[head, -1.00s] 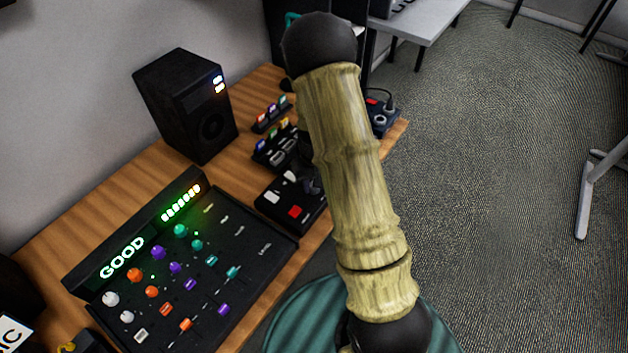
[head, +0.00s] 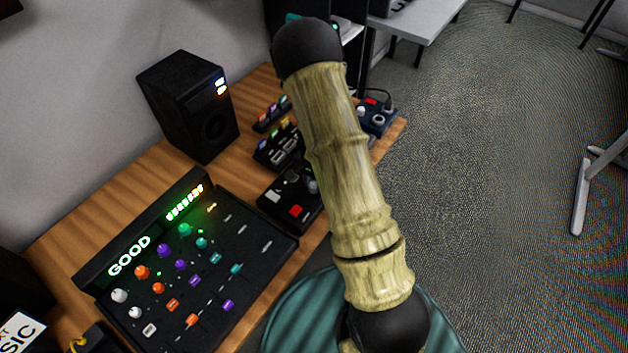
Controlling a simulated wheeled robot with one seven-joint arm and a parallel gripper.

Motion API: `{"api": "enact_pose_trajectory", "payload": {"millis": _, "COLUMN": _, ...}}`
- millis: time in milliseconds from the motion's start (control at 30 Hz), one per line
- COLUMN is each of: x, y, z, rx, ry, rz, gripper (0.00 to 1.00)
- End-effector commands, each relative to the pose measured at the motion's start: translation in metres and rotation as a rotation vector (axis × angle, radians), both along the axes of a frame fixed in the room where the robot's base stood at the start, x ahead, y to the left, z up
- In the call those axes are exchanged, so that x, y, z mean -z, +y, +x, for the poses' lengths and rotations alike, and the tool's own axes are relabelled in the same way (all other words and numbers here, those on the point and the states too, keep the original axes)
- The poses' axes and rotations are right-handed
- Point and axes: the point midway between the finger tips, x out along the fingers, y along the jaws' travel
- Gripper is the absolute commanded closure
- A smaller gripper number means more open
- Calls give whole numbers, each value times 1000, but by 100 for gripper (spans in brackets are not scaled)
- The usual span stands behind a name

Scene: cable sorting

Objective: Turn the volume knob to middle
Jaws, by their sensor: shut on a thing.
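My arm's bamboo-patterned link crosses the middle of the head view and hides what lies behind it. My gripper is not clearly visible. A black mixer panel (head: 262,262) lies on the desk at lower left, with a lit "GOOD" display (head: 129,256) and a row of green bars (head: 184,203). Its knobs are white, orange, purple and green, including a white knob (head: 119,296) and a green knob (head: 185,230). A black box (head: 275,212) with a red button (head: 295,210) sits just beyond the panel, partly behind my arm. I cannot tell which knob is the volume knob.
A black speaker (head: 190,105) stands on the wooden desk (head: 62,232) against the wall. Small racks of coloured pieces (head: 277,150) stand beside it. Carpet (head: 490,200) is open to the right.

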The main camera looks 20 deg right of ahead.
Motion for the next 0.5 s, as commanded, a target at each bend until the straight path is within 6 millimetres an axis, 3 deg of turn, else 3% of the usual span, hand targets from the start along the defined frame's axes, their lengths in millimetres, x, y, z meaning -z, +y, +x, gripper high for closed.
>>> {"api": "enact_pose_trajectory", "payload": {"millis": 500, "x": -1, "y": -1, "z": 2, "rx": 88, "ry": -6, "rz": -1, "gripper": 93}}
